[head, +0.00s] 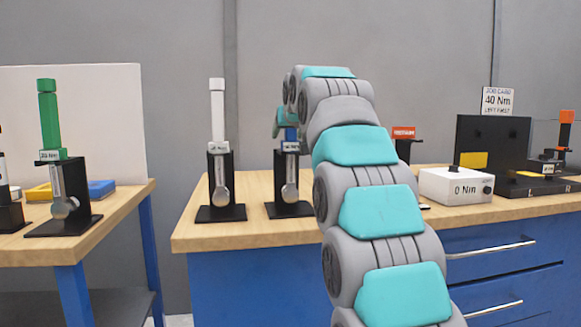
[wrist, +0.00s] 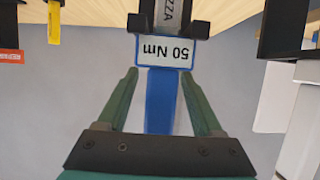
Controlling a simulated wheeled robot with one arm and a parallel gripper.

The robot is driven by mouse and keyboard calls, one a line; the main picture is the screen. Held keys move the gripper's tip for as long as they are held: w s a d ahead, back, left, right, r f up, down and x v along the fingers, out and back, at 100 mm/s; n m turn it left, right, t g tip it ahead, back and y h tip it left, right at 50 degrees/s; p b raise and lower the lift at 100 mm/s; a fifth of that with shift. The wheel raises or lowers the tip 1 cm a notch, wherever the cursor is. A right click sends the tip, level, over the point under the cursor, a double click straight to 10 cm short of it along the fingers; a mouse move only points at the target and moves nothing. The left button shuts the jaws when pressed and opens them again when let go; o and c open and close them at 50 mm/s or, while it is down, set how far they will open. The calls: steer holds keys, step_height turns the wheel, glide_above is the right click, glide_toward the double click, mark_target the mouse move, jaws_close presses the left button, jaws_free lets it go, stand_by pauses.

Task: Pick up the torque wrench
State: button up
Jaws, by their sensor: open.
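A torque wrench with a blue handle (wrist: 160,105) and a "50 Nm" label (wrist: 165,51) stands upright in a black holder (head: 290,209) on the wooden bench. The wrist view shows it upside down. My gripper (wrist: 160,74) is open, with one green finger on each side of the blue handle, near the label. I cannot tell whether the fingers touch it. In the head view my arm hides much of the handle and gripper. Other torque wrenches stand in holders: a white-handled one (head: 217,115) just left, a green-handled one (head: 50,118) on the left table, and an orange-handled one (head: 565,132) far right.
A white "0 Nm" box (head: 455,187) sits right of my arm on the bench (head: 245,229). Behind it stands a black panel (head: 507,140) with a "40 Nm, left first" job card (head: 497,101). A red sign (head: 404,132) stands near my arm. A gap separates the two tables.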

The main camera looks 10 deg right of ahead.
jaws_close()
stand_by(0.5)
stand_by(0.9)
